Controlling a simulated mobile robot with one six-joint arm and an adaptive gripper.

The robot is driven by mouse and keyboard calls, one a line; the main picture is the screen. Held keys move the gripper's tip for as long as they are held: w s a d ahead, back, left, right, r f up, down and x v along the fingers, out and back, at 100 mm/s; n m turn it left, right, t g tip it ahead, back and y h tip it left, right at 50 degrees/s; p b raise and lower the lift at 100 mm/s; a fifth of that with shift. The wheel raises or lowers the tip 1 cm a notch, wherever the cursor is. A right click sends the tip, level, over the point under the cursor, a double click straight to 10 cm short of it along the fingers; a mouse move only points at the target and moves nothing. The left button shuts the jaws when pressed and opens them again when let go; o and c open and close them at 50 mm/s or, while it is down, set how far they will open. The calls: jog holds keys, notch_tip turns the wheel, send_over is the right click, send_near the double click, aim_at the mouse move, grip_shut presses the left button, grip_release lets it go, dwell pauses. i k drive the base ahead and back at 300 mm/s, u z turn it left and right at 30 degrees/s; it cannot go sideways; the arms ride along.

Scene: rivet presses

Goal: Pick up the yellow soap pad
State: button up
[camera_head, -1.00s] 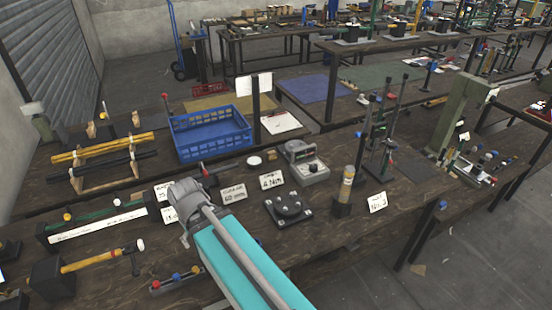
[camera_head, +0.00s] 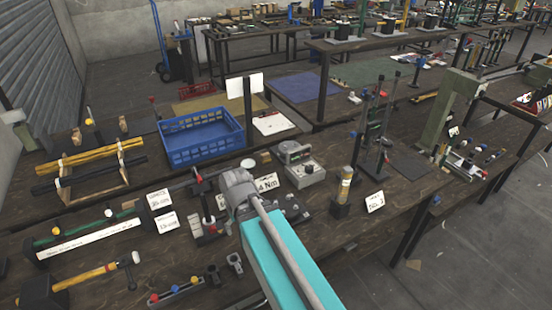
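I cannot clearly make out a yellow soap pad. A small tan block (camera_head: 265,157) lies on the dark wooden bench (camera_head: 330,240) beside a white disc (camera_head: 248,163), but it is too small to identify. My gripper (camera_head: 238,192) is at the end of my teal and grey arm, over the middle of the bench. It covers part of a round black fixture (camera_head: 291,208) and some of the label cards. Its fingertips are hidden or too small to tell, and I see nothing held.
A blue crate (camera_head: 200,140) stands behind. A red-handled press (camera_head: 207,205) is just left of my gripper. A grey gauge box (camera_head: 305,172), a yellowish cylinder (camera_head: 343,188) and tall rivet presses (camera_head: 375,140) stand to the right.

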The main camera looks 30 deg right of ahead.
aim_at(266, 158)
jog(key=z, duration=1.5)
jog(key=k, duration=0.7)
jog(key=u, duration=0.85)
jog(key=i, duration=1.05)
jog(key=z, duration=0.05)
